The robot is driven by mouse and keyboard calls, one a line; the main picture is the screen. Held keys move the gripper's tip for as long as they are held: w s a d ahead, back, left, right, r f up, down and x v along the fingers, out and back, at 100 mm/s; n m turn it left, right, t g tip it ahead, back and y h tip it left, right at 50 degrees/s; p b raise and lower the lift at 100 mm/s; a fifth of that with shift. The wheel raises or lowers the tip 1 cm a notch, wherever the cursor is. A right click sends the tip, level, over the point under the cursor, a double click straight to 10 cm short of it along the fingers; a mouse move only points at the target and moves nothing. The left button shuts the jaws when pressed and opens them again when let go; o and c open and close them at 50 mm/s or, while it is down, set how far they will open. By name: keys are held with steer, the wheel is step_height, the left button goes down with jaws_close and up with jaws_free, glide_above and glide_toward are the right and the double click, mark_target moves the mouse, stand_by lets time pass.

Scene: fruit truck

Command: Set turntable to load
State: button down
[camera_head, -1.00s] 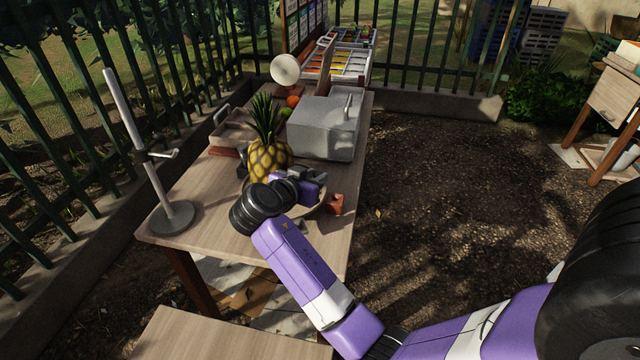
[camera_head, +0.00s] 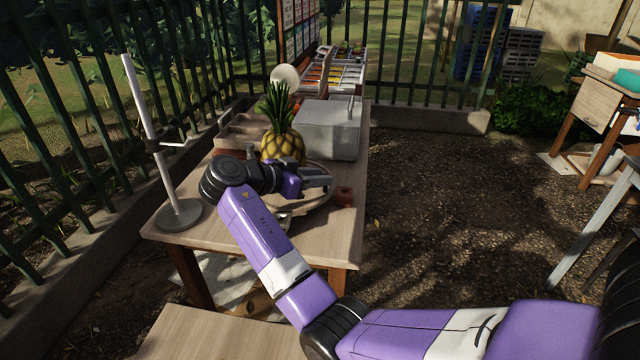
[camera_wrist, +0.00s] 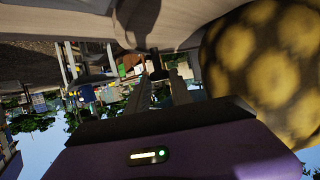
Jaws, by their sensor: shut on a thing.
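The round wooden turntable (camera_head: 300,211) lies on the near part of the wooden table, partly hidden by my arm. My gripper (camera_head: 326,178) is over its right side; in the wrist view my gripper (camera_wrist: 160,75) is shut on a dark upright handle (camera_wrist: 153,62) that appears joined to the turntable. The grip itself is small and shadowed. A pineapple (camera_head: 283,146) stands upright just behind my gripper, and its yellow-brown body (camera_wrist: 262,65) fills the right of the wrist view. A small red block (camera_head: 343,195) sits at the turntable's right edge.
A grey metal box (camera_head: 328,129) stands behind the turntable on the right. A wooden tray (camera_head: 243,132) lies at the back left. A metal stand (camera_head: 180,214) with a tall rod is at the left front corner.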

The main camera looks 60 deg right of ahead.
steer(key=shift+a+f+m+g+y+b, duration=0.1)
steer(key=shift+a+m+g+y+b, duration=0.2)
steer(key=shift+m+g+b, duration=0.1)
stand_by(0.4)
steer(key=c, duration=1.2)
jaws_free()
steer(key=shift+o, duration=0.2)
steer(key=shift+w, duration=0.1)
steer(key=shift+v, duration=3.9)
